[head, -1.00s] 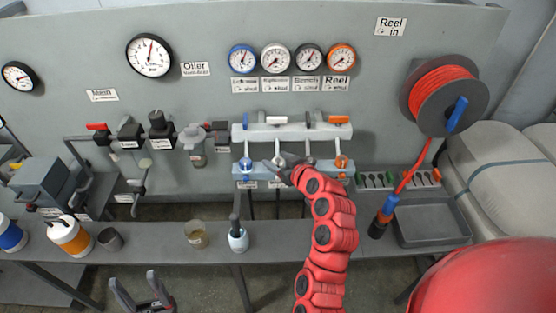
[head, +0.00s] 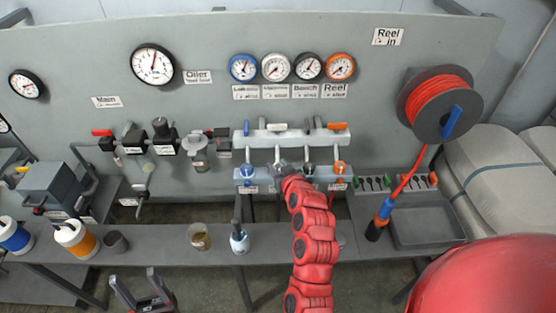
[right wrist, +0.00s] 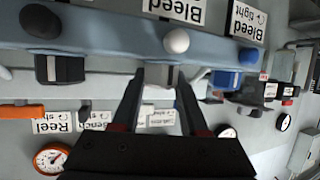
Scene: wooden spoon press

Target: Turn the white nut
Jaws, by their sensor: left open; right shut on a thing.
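The white nut (right wrist: 160,76) shows as a pale piece between the fingertips of my right gripper (right wrist: 160,72) in the right wrist view. It hangs at the underside of the blue-grey lower bar, and the fingers hide part of it. A white round knob (right wrist: 176,41) is on that bar, just beyond the fingertips. In the head view my right gripper (head: 284,170) is at the second position of the lower bar (head: 322,173) and largely covers the nut. My left gripper (head: 138,284) is open and empty at the bottom left, apart from the bench.
Neighbouring fittings flank it closely: blue (head: 246,171), black (head: 309,169) and orange (head: 340,168). Valve levers sit on the upper bar (head: 300,138). A hose reel (head: 440,104) is at right. The bench (head: 275,250) carries cups and bottles.

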